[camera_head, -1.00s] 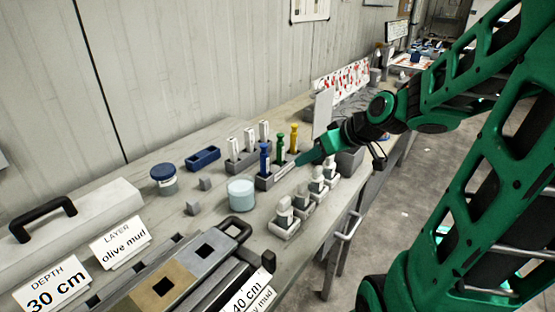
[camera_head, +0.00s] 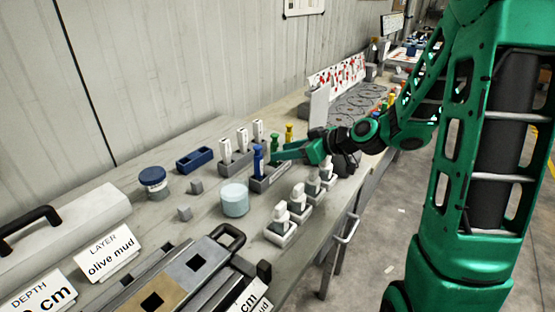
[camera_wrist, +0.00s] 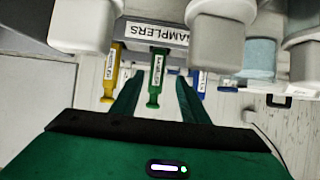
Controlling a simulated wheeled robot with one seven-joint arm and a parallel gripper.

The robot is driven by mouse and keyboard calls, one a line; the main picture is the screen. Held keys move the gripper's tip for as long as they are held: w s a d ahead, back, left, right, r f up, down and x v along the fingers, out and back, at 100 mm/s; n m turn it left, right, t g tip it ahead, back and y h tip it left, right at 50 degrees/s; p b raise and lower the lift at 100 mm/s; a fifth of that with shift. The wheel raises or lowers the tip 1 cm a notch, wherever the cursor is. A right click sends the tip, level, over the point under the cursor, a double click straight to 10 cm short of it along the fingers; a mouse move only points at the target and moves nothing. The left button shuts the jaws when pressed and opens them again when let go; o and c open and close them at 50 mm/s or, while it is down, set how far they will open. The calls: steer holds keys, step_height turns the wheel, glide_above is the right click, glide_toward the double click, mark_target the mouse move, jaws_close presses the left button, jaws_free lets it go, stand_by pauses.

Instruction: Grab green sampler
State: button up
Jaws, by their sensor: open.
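The green sampler (camera_head: 274,142) stands upright in a grey rack (camera_head: 262,184), between the blue sampler (camera_head: 258,161) and the yellow sampler (camera_head: 289,132). In the wrist view the green sampler (camera_wrist: 156,75) appears between the two open fingers of my gripper (camera_wrist: 158,84), with the blue sampler (camera_wrist: 199,78) to the right and the yellow sampler (camera_wrist: 110,72) to the left. The rack's label (camera_wrist: 156,33) reads "SAMPLERS". In the head view my gripper (camera_head: 277,154) comes in from the right and hides the green sampler's lower part. I cannot tell whether the fingers touch it.
White-capped bottles (camera_head: 298,200) in grey holders stand close to the front of the rack. White pieces in holders (camera_head: 242,140) stand behind it. A pale blue jar (camera_head: 235,199), a blue-lidded jar (camera_head: 153,181) and a blue tray (camera_head: 194,159) are at left. A white panel (camera_head: 319,108) rises behind.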

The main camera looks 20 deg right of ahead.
steer(key=x, duration=0.3)
steer(key=shift+w+a+f, duration=0.15)
steer(key=shift+w+a, duration=0.05)
steer(key=shift+w, duration=0.05)
steer(key=shift+w+x, duration=0.25)
steer(key=shift+x, duration=2.4)
steer(key=shift+d, duration=0.2)
steer(key=shift+c, duration=0.6)
jaws_close()
